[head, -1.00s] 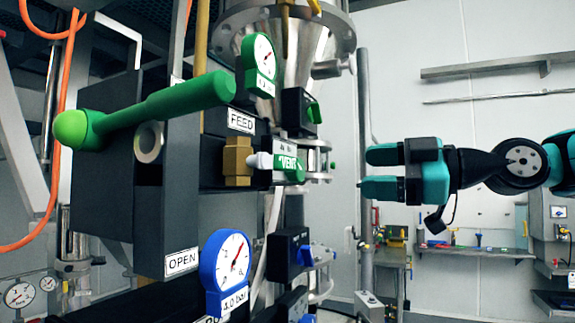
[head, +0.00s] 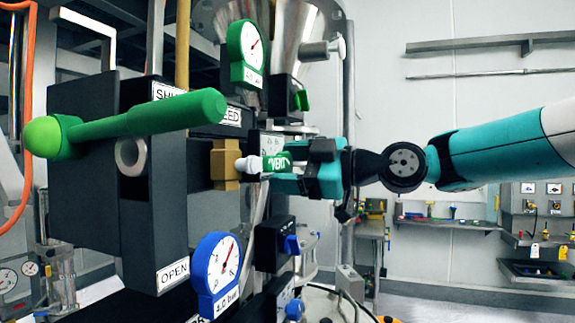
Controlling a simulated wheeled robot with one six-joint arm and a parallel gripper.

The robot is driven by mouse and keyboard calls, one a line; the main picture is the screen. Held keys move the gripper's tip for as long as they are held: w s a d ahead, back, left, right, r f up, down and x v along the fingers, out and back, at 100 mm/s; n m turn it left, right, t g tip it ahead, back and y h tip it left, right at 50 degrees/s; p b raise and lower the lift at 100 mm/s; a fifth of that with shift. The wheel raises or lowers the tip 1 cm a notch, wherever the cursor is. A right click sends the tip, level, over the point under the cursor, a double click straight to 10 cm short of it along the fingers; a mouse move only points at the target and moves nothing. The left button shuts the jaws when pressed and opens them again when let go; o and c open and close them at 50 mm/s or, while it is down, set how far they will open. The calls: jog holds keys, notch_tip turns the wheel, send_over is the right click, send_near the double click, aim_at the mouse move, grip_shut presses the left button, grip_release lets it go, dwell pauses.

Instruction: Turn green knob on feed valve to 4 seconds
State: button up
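The FEED valve is a dark box with a long green lever handle (head: 165,116) on its front. Below the FEED label, a brass fitting (head: 225,164) carries a white stem and a small green part marked VENT (head: 278,163). A small green knob (head: 302,99) sits on a dark block above and right of it. My gripper (head: 285,170) points left at the height of the VENT part and overlaps its right end in the picture. Whether they touch is unclear. Its fingertips are partly hidden, so I cannot see the gap between them.
A green-framed gauge (head: 249,50) is above and a blue-framed gauge (head: 217,272) reading 4.0 bar is below. A blue knob (head: 291,245) on a dark block is under my gripper. A steel hopper stands behind. The wall side at right is open.

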jog(key=c, duration=0.9)
jog(key=shift+m, duration=0.3)
jog(key=m+b, duration=0.1)
jog(key=m, duration=0.1)
jog(key=shift+f+m+b, duration=0.1)
jog(key=shift+m+b, duration=0.2)
jog(key=shift+b, duration=0.05)
jog(key=shift+s+a+m+b, duration=0.15)
jog(key=shift+m+b, duration=0.15)
jog(key=shift+m, duration=1.9)
jog(key=o, duration=0.9)
